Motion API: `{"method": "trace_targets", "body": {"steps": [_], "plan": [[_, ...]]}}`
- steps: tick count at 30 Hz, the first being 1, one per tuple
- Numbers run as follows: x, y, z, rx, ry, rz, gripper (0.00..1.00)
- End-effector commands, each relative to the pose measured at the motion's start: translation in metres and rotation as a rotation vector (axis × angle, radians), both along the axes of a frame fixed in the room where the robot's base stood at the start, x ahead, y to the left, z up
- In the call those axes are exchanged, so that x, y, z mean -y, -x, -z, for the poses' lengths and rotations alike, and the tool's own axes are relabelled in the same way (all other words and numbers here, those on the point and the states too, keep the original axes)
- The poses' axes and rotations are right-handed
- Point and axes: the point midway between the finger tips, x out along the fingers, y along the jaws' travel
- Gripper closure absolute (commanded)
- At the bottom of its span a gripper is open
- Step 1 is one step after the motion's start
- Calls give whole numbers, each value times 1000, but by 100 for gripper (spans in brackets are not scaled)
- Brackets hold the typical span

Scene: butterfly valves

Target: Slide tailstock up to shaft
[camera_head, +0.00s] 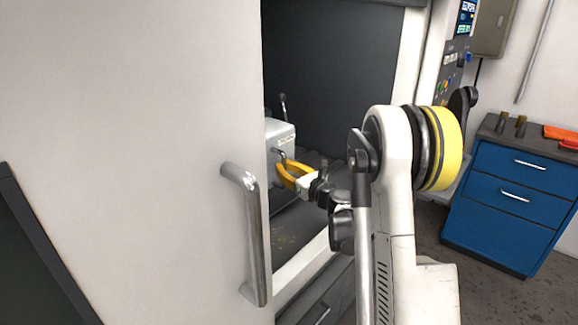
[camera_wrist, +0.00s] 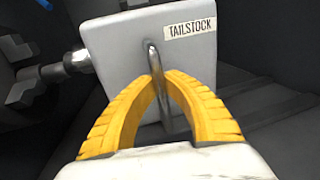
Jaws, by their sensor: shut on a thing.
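The tailstock (camera_wrist: 125,45) is a light grey block with a "TAILSTOCK" label, close ahead in the wrist view. In the head view the tailstock (camera_head: 281,132) shows partly inside the machine, its left side hidden by the white door. A vertical metal bar handle (camera_wrist: 155,75) stands on its near face. My gripper (camera_wrist: 160,78) has yellow fingers shut on this handle. In the head view my gripper (camera_head: 282,165) reaches through the opening to the tailstock. A round metal piece, perhaps the shaft (camera_wrist: 78,62), lies left of the tailstock in the wrist view; I cannot tell whether they touch.
The white door (camera_head: 130,130) with its metal handle (camera_head: 252,230) fills the left of the head view, near my arm. A control panel (camera_head: 455,75) is at upper right. A blue drawer cabinet (camera_head: 515,195) stands at right, with open floor before it.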

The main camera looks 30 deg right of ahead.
Motion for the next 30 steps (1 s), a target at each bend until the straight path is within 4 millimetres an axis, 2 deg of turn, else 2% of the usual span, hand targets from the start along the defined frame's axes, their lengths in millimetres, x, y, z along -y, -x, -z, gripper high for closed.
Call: {"method": "trace_targets", "body": {"steps": [10, 12, 13, 23, 26, 30], "plan": [[-1, 1, 0, -1, 1, 1, 100], [-1, 1, 0, -1, 1, 1, 74], [-1, 1, 0, 0, 1, 1, 65], [0, 2, 0, 0, 1, 1, 64], [1, 11, 0, 0, 1, 3, 64], [6, 37, 0, 0, 1, 5, 64]]}}
